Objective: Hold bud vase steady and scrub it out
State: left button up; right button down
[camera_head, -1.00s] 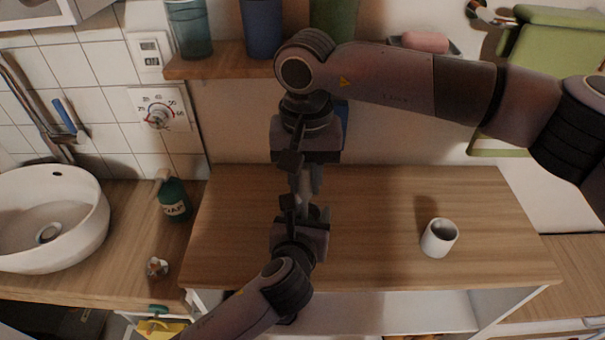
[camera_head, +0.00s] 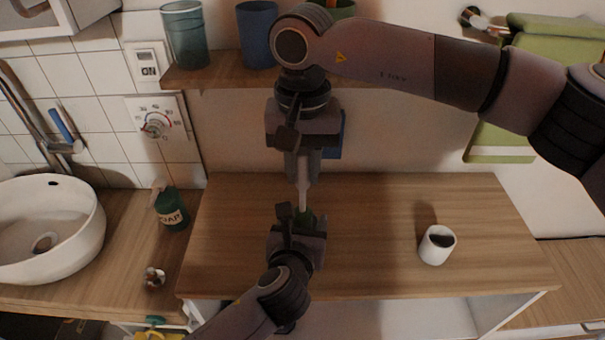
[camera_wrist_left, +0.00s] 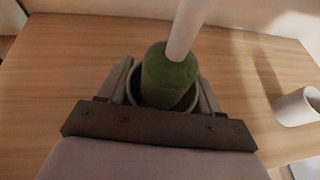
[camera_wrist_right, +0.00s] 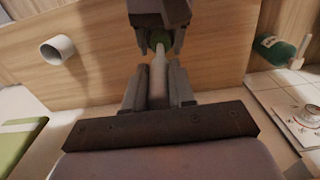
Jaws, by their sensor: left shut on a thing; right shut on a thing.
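The bud vase (camera_wrist_left: 131,88) is between my left gripper's fingers; its dark round rim shows in the left wrist view, and the fingers hide most of its body. My left gripper (camera_head: 298,215) is shut on it above the wooden worktop. My right gripper (camera_head: 303,168) is above and shut on the brush's pale handle (camera_head: 303,197), which points down. The brush's green head (camera_wrist_left: 170,72) is at the vase mouth, its top standing above the rim and its lower part seeming to be inside. The green head also shows in the right wrist view (camera_wrist_right: 158,38).
A white cup (camera_head: 437,246) stands on the worktop (camera_head: 370,270) at the right. A green soap bottle (camera_head: 171,210) and a white basin (camera_head: 40,235) are at the left. A shelf (camera_head: 215,78) with tumblers is behind my right gripper. The worktop between gripper and cup is clear.

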jog(key=shift+r, duration=3.85)
pick_arm(q)
jog(key=o, duration=1.2)
jog(key=shift+o, duration=0.2)
jog(key=v, duration=1.2)
jog(key=shift+s, duration=0.1)
pick_arm(e)
jog(key=shift+s, duration=0.1)
